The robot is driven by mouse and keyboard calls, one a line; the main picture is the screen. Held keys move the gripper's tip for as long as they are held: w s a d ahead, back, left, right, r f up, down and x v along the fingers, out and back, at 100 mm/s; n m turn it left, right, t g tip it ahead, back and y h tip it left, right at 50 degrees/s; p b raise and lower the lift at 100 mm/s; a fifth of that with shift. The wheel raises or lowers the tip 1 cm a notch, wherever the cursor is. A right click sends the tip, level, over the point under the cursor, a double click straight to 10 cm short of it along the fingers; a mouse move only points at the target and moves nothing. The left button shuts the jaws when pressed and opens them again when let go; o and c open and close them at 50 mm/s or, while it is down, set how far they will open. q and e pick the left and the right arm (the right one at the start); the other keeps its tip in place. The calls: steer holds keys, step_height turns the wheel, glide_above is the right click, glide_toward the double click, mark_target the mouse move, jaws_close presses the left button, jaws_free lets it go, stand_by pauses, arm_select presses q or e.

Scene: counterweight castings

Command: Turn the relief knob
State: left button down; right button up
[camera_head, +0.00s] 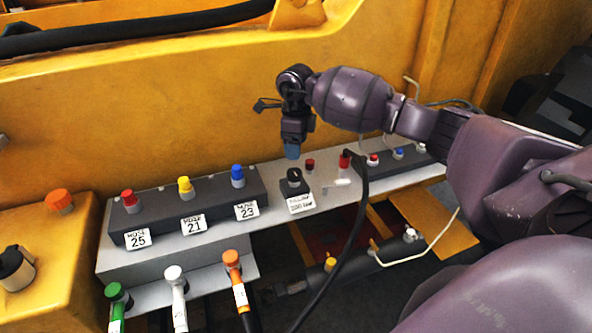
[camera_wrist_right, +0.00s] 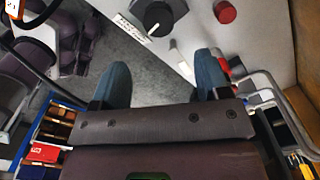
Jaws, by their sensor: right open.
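The relief knob (camera_head: 294,176) is a black round knob on a dark square base in the middle of the grey panel (camera_head: 270,178), with a white label in front of it. In the right wrist view the knob (camera_wrist_right: 157,18) is near the top edge, beyond the fingertips. My right gripper (camera_head: 291,152) points down just above and behind the knob in the head view. Its two blue fingers are apart with nothing between them in the right wrist view (camera_wrist_right: 162,75). My left gripper is not in view.
A red cap (camera_wrist_right: 225,12) stands close beside the knob. A block of red, yellow and blue fittings (camera_head: 185,205) is to the left, and a smaller block (camera_head: 392,160) to the right. A black hose (camera_head: 357,215) hangs over the panel's front. The yellow wall (camera_head: 150,110) rises behind.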

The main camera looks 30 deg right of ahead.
mark_target(296, 172)
step_height(296, 172, down, 9)
steer(key=shift+f, duration=0.1)
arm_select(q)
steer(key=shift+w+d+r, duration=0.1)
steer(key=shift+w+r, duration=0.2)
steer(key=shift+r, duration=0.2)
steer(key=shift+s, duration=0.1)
arm_select(e)
steer(key=shift+c, duration=0.3)
steer(key=shift+c, duration=1.1)
steer(key=c, duration=0.6)
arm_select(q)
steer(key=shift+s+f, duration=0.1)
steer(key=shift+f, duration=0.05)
arm_select(e)
steer(key=shift+c, duration=0.2)
